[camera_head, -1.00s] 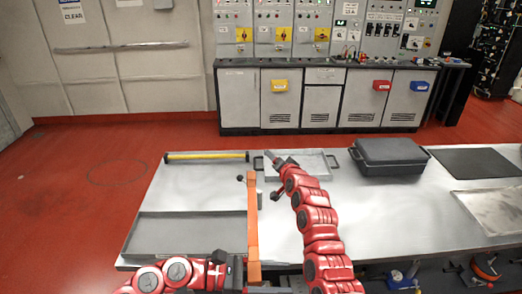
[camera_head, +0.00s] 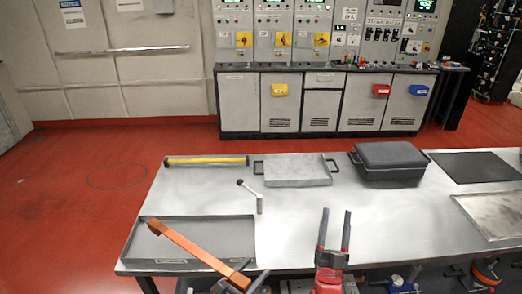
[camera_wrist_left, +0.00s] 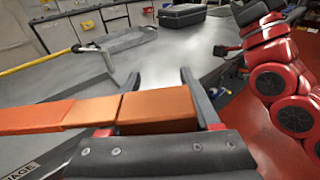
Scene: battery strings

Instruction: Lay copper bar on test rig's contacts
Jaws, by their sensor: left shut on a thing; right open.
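The copper bar (camera_head: 190,246) is a long orange bar, slanting from upper left to lower right over the grey front-left tray in the head view. My left gripper (camera_head: 240,279) is shut on its near end. In the left wrist view the bar (camera_wrist_left: 60,115) runs left from the jaws (camera_wrist_left: 160,112). I cannot tell whether its far end touches the tray. My right gripper (camera_head: 334,232) is open and empty at the table's front edge, fingers pointing away. I cannot tell which item is the test rig, and no contacts are clearly visible.
On the table are the grey front-left tray (camera_head: 240,225), a yellow rod (camera_head: 205,161), a shallow tray (camera_head: 298,170), a small lever (camera_head: 250,193), a dark lidded case (camera_head: 390,160) and a black mat (camera_head: 475,166). The middle of the table is clear.

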